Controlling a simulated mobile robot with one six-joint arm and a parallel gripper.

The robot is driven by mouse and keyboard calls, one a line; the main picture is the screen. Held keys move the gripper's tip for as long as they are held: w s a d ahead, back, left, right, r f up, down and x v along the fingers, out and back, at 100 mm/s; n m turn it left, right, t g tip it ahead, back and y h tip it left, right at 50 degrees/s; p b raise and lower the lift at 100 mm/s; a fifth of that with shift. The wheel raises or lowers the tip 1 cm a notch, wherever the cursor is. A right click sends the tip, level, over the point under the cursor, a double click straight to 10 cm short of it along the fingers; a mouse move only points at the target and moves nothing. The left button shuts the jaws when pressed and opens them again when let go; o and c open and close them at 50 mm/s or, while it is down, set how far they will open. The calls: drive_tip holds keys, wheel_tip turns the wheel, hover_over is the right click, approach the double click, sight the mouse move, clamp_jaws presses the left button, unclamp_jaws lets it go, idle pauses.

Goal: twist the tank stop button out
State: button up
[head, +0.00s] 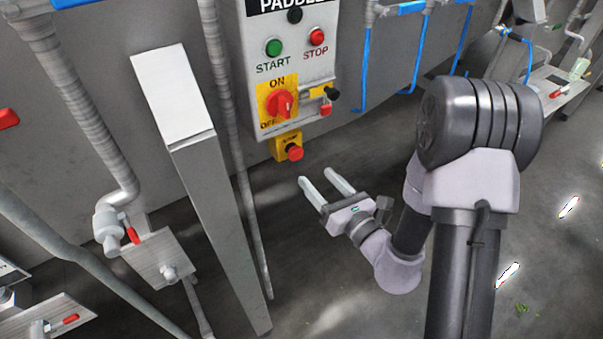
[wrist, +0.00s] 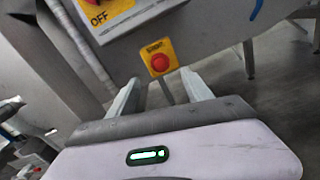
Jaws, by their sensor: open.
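The tank stop button (head: 294,152) is a red mushroom knob on a small yellow box (head: 281,146) fixed under the grey control panel. It also shows in the wrist view (wrist: 160,62), on its yellow plate just beyond the fingertips and roughly between them. My gripper (head: 316,176) is open and empty, a little right of and below the button in the head view, with its fingers pointing toward it. The fingers (wrist: 164,84) do not touch the button. Whether the button is pressed in cannot be told.
The control panel (head: 248,66) carries a green start button (head: 273,47), a red stop button (head: 317,37), a red rotary switch (head: 281,103) and a small red padlock (head: 325,108). A metal leg (head: 205,165) and a conduit stand to the left. Floor below is clear.

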sight(298, 156)
drive_tip(key=p+x, duration=0.1)
drive_tip(key=x, duration=0.7)
drive_tip(key=shift+w+a+p, duration=0.25)
drive_tip(key=shift+w+p, duration=0.05)
drive_tip(key=shift+p, duration=0.1)
clamp_jaws()
